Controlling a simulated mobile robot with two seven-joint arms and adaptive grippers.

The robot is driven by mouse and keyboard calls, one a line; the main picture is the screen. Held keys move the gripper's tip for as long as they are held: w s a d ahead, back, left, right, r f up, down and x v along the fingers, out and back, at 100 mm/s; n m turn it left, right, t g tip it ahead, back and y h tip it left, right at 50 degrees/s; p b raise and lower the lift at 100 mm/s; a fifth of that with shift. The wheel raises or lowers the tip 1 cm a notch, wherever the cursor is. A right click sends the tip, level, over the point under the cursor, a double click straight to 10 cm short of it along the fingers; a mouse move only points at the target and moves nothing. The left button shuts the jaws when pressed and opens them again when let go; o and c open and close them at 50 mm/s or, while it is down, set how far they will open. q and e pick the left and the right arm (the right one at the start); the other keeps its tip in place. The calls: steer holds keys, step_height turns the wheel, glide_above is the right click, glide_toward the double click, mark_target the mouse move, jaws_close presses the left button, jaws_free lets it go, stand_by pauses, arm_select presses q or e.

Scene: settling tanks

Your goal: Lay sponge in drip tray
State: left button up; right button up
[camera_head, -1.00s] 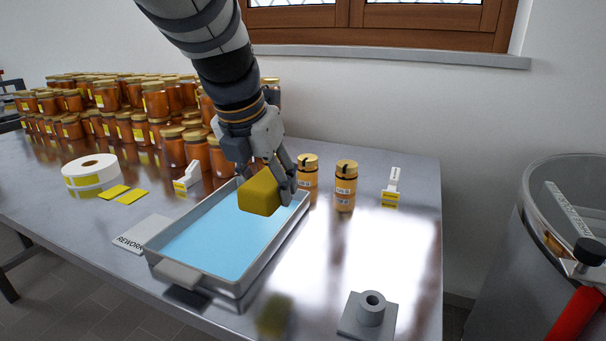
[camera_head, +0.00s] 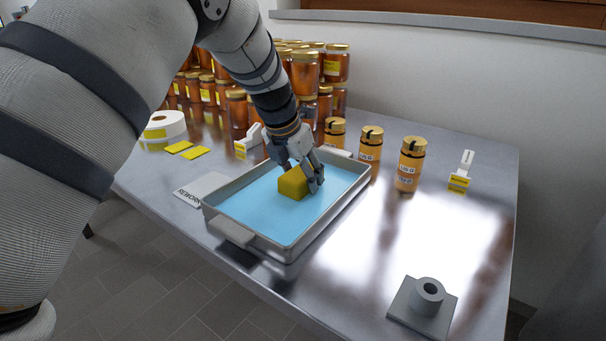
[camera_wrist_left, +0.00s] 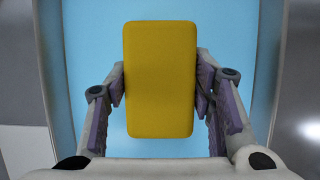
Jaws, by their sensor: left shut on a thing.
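The yellow sponge (camera_head: 293,183) is between the fingers of my left gripper (camera_head: 304,178), which is shut on it. In the left wrist view the sponge (camera_wrist_left: 160,80) fills the gap between the two fingers, with the pale blue tray floor behind it. The grey drip tray (camera_head: 282,250) with its light blue floor stands on the table. The sponge is over the tray's floor, inside the rim outline; I cannot tell whether it touches the floor. My right gripper is not in view.
Several honey jars are stacked behind the tray, and smaller jars (camera_head: 410,165) stand to its right. A white label roll (camera_head: 164,126), yellow labels (camera_head: 187,149) and a REWORK card (camera_head: 202,188) lie to its left. A grey socket block (camera_head: 423,305) sits near the front right. The table right of the tray is mostly clear.

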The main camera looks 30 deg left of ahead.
arm_select(q)
steer(key=shift+f, duration=0.1)
steer(key=o, duration=1.1)
steer(key=p+v, duration=0.1)
steer(key=v, duration=1)
steer(key=shift+d+r, duration=0.1)
steer(key=shift+r, duration=0.25)
steer(key=shift+s+r, duration=0.2)
steer(key=shift+r, duration=0.15)
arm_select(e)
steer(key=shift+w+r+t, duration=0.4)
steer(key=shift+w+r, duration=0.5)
